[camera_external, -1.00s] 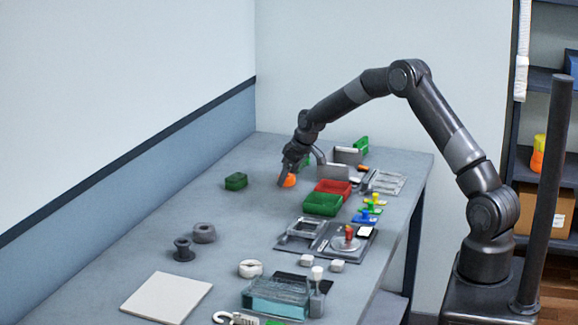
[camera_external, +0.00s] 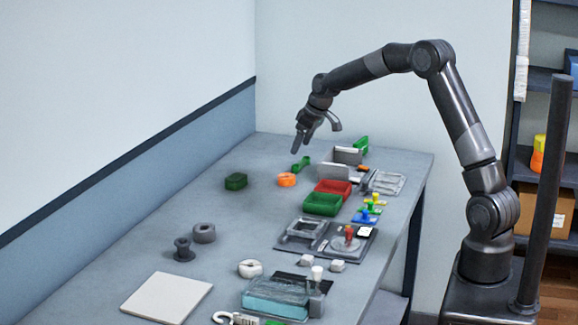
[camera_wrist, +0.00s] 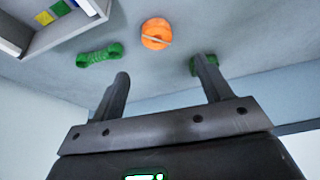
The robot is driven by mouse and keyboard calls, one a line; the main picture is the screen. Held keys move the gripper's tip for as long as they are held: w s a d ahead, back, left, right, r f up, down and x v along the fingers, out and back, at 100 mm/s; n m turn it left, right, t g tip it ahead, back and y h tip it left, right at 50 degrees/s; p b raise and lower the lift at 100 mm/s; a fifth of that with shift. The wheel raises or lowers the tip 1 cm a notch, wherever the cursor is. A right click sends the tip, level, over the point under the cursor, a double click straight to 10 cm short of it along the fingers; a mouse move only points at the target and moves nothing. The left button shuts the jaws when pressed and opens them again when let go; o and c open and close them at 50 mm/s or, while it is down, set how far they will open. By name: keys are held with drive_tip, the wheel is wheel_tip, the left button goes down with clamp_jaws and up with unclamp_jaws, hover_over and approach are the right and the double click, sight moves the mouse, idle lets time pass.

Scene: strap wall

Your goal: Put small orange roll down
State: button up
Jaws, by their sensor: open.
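The small orange roll (camera_external: 287,180) rests on the grey table, between a dark green block and a green strap piece. In the wrist view the orange roll (camera_wrist: 156,34) lies beyond the fingertips, near the top middle, with a pale band across it. My gripper (camera_external: 301,145) is above the table, up and behind the roll, with nothing between its fingers. In the wrist view the two fingers of my gripper (camera_wrist: 165,68) stand wide apart, and the roll is clear of both.
The dark green block (camera_external: 236,181) sits left of the roll, and the green strap piece (camera_external: 302,164) right of it. Red (camera_external: 334,188) and green (camera_external: 323,204) bins stand to the right. Grey rolls (camera_external: 204,233) and a white board (camera_external: 167,297) are nearer the front. The table's left middle is clear.

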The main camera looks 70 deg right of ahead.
drive_tip(key=s+a+r, duration=0.7)
drive_tip(key=s+a, duration=0.1)
drive_tip(key=a, duration=0.2)
drive_tip(key=s+a+r, duration=0.7)
drive_tip(key=s+a, duration=0.2)
drive_tip(key=a, duration=0.1)
drive_tip(key=s+a+f, duration=0.1)
drive_tip(key=s+a, duration=0.3)
drive_tip(key=s, duration=0.6)
drive_tip(key=s+a+f+n+t, duration=0.1)
drive_tip(key=s+a, duration=0.4)
drive_tip(key=s, duration=0.6)
drive_tip(key=shift+s+a+f, duration=0.15)
drive_tip(key=shift+a+f, duration=0.05)
drive_tip(key=shift+a, duration=0.1)
